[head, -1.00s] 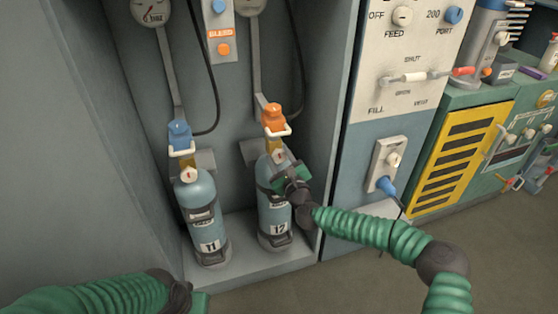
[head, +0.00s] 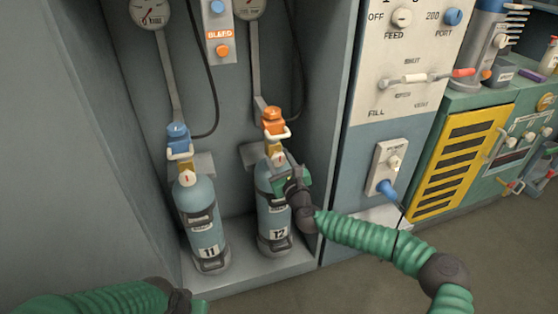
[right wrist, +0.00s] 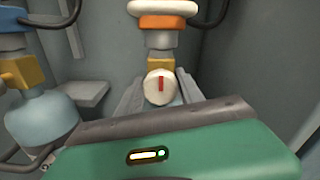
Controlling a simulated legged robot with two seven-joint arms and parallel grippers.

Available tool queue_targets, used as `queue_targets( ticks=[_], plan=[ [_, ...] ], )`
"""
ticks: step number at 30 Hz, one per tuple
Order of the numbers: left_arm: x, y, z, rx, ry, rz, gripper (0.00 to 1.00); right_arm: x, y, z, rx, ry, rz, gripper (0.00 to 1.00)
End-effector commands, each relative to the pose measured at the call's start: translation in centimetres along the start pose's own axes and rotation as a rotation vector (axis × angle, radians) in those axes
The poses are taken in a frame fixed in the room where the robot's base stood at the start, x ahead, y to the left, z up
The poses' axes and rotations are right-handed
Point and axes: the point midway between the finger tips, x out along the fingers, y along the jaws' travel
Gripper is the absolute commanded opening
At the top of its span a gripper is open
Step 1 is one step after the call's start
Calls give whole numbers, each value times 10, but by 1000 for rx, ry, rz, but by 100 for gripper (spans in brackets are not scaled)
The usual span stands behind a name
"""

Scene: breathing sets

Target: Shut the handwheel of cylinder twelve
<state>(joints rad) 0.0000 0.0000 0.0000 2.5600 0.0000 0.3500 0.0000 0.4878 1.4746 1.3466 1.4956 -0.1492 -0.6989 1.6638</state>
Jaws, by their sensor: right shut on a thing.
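Cylinder twelve (head: 272,212) is a blue-grey bottle with a "12" label, upright at the right of the open bay. Its handwheel (head: 279,158) is a small white knob on the brass valve. In the right wrist view the handwheel (right wrist: 160,88) faces me, its red mark about upright. My right gripper (head: 283,168) is at the valve, shut on the handwheel, one grey finger at each side of it in the right wrist view (right wrist: 160,95). The gripper body hides part of the bottle. My left gripper (head: 198,305) is cut off by the bottom edge; its fingers are hidden.
Cylinder eleven (head: 201,222), with a blue connector (head: 178,138), stands to the left. An orange connector (head: 273,121) with a white yoke sits above the handwheel. The bay wall (head: 335,130) is close on the right, with a control panel (head: 400,60) beyond.

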Motion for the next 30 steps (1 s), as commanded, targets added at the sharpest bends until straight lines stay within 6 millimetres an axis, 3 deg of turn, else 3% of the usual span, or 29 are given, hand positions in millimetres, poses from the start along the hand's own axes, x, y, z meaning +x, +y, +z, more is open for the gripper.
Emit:
queue_targets(
  ticks=[1, 5, 17, 20, 30],
  plan=[
    [0, 0, 0, 0, 0, 0, 36, -1, 4, -4, 4, 7, 9, 48],
    [0, 0, 0, 0, 0, 0, 36, -1, 3, -3, 3, 5, 6, 65],
    [-4, 0, -1, 0, 0, 0, 36, -8, 0, 1, -1, 2, 2, 66],
    [-13, 0, -3, 0, 0, 0, 36, -25, -1, 3, 0, 3, 2, 66],
    [-48, 0, -11, 0, 0, 0, 36, -123, -1, 3, 3, 5, 3, 66]
  ],
)
